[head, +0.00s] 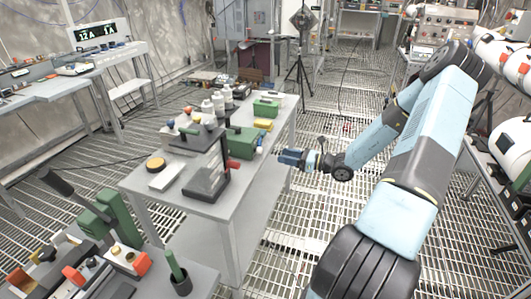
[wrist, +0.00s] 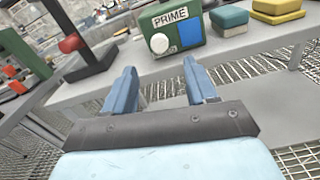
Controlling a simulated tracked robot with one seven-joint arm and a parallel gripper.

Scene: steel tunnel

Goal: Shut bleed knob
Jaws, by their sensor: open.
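A green box (wrist: 165,30) marked PRIME stands on the grey table, with a round white knob (wrist: 159,43) and a blue panel (wrist: 185,31) on its face. The box also shows in the head view (head: 240,141). No label naming a bleed knob is readable, so I cannot tell whether the white knob is it. My gripper (wrist: 160,78) is open and empty, its two blue fingers pointing at the box from a short distance. In the head view my gripper (head: 284,157) is by the table's right edge, apart from the box.
A dark stand with a red knob (wrist: 72,44) is left of the box. A small green block (wrist: 229,21) and a yellow block (wrist: 278,10) sit to its right. The grey table (head: 222,207) also bears bottles (head: 208,112). Open grating floor (head: 300,235) lies right of the table.

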